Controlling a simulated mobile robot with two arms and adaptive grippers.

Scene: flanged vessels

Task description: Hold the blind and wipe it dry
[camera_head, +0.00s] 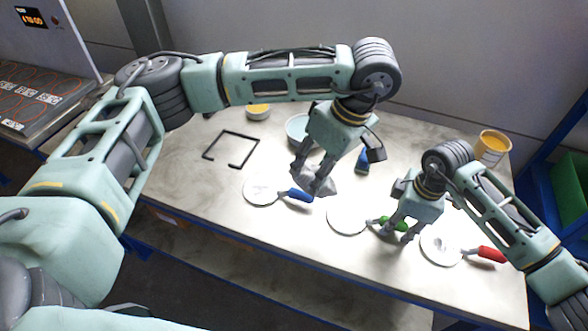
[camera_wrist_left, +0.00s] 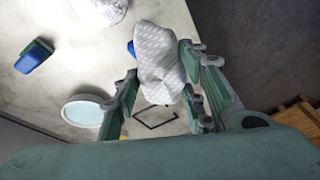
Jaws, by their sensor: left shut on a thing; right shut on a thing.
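Three white round blinds with handles lie along the table's front in the head view: a blue-handled one (camera_head: 261,190) at left, a green-handled one (camera_head: 346,217) in the middle, a red-handled one (camera_head: 440,247) at right. My right gripper (camera_head: 397,231) is shut on the green handle (camera_head: 385,220), beside the middle disc. My left gripper (camera_head: 314,178) is shut on a pale quilted cloth (camera_wrist_left: 158,60) and holds it above the table, between the blue-handled and green-handled blinds. The cloth also shows in the head view (camera_head: 323,184). A white disc (camera_wrist_left: 98,8) is cut off at the wrist view's top.
A pale bowl (camera_head: 294,127) stands behind my left gripper, partly hidden by it. A blue tool (camera_head: 362,161) lies right of it. A black open frame (camera_head: 231,149) lies at left. A yellow tub (camera_head: 492,146) stands at the back right. A hotplate-like unit (camera_head: 35,90) is at far left.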

